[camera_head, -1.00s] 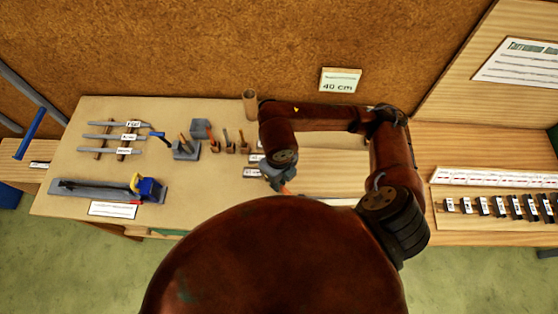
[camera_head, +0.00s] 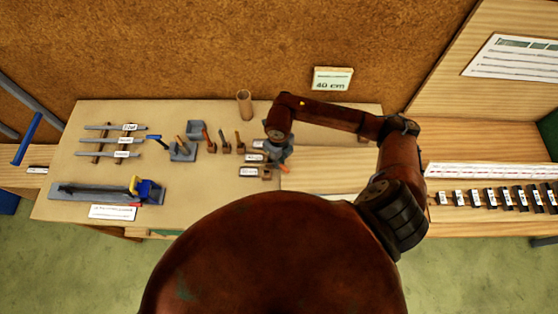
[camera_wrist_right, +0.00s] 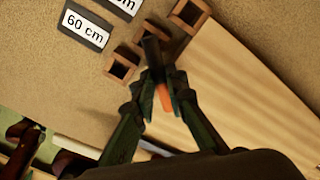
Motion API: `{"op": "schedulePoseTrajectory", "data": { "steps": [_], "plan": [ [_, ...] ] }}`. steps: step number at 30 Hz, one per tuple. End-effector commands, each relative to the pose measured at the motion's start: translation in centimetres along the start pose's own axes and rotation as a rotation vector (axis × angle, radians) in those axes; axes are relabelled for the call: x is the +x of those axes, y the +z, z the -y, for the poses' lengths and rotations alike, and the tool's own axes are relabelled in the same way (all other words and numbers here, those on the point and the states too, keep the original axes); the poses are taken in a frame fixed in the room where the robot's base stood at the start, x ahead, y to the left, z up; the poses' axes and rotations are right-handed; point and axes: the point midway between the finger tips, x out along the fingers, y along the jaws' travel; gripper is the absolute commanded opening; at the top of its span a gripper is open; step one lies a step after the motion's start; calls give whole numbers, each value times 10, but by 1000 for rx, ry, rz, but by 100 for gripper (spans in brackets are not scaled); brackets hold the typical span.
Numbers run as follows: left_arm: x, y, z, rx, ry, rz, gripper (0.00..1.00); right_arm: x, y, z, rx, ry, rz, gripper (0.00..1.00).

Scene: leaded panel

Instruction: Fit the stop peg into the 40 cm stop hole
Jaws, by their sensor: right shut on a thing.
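My right gripper (camera_wrist_right: 157,78) is shut on the stop peg (camera_wrist_right: 150,46), whose dark end points forward past the fingertips. An orange piece (camera_wrist_right: 165,98) shows between the fingers. In the wrist view the peg's dark end overlaps a middle wooden socket, between an upper socket (camera_wrist_right: 188,14) and a lower socket (camera_wrist_right: 122,66). I cannot tell whether it is above or inside that socket. A label reading "60 cm" (camera_wrist_right: 86,26) lies beside the lower socket; the other label is cut off. In the head view the right gripper (camera_head: 279,160) is over the socket row. My left gripper is not in view.
A pale board (camera_head: 325,178) lies right of the sockets. Several tools stand left of them, with a wooden cylinder (camera_head: 244,104) behind. A "40 cm" card (camera_head: 332,79) is on the back wall.

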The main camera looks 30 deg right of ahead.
Motion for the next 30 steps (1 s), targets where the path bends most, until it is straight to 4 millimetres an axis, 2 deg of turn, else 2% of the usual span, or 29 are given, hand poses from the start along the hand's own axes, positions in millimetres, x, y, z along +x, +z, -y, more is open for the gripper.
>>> {"op": "schedulePoseTrajectory", "data": {
  "steps": [2, 14, 15, 21, 30],
  "plan": [
    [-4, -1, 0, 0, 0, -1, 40, 4, 0, 0, 0, 0, 0, 0],
    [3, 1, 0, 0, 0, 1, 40, 12, 0, 0, -1, -1, 1, 0],
    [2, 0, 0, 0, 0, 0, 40, 10, 0, 0, -1, -1, 1, 15],
    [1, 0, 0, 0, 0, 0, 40, 10, 0, 0, 0, -1, 1, 29],
    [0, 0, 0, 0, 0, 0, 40, 10, 0, 0, 0, -1, 1, 30]
  ]
}}
